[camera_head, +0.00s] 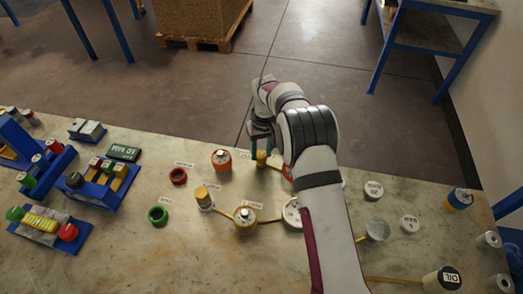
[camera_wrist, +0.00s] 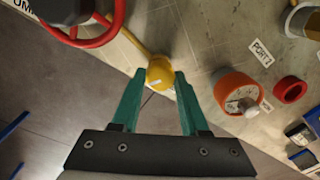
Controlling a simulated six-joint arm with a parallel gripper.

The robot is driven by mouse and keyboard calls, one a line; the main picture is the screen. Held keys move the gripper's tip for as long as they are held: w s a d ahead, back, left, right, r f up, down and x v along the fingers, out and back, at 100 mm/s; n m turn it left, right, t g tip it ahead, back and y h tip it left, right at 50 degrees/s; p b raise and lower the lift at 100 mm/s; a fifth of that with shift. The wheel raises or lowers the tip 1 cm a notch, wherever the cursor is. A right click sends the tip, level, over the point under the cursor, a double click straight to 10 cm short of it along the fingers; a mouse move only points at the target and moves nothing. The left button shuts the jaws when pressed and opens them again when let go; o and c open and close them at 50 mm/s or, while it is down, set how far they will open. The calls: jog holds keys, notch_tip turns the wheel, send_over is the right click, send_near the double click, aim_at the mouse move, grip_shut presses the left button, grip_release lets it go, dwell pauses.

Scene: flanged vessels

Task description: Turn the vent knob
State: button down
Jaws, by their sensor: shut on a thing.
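A yellow round knob (camera_head: 262,157) stands near the far edge of the table in the head view. In the wrist view the yellow knob (camera_wrist: 160,74) sits between the tips of my two green fingers, with a pale mark on its face. My gripper (camera_wrist: 159,84) is shut on it, with a finger on each side. In the head view my gripper (camera_head: 261,143) comes down onto the knob from the far side, and my arm hides part of the area to its right. A yellow pipe (camera_wrist: 135,42) runs from the knob toward a red handwheel (camera_wrist: 98,32).
An orange flanged vessel (camera_head: 221,160) with a gauge-like top stands just left of the knob. Red (camera_head: 178,176) and green (camera_head: 158,215) rings lie further left. A yellow vessel (camera_head: 245,218) stands nearer. Blue racks (camera_head: 98,185) fill the table's left side.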

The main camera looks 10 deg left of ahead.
aim_at(263, 156)
jog(key=m, duration=1.1)
jog(key=shift+s, duration=0.1)
jog(key=shift+m, duration=0.3)
dwell(0.3)
jog(key=shift+c, duration=2.1)
grip_release()
notch_tip(263, 156, up, 16)
jog(key=shift+s+d, duration=0.15)
jog(key=shift+d, duration=0.2)
jog(key=shift+f, duration=0.1)
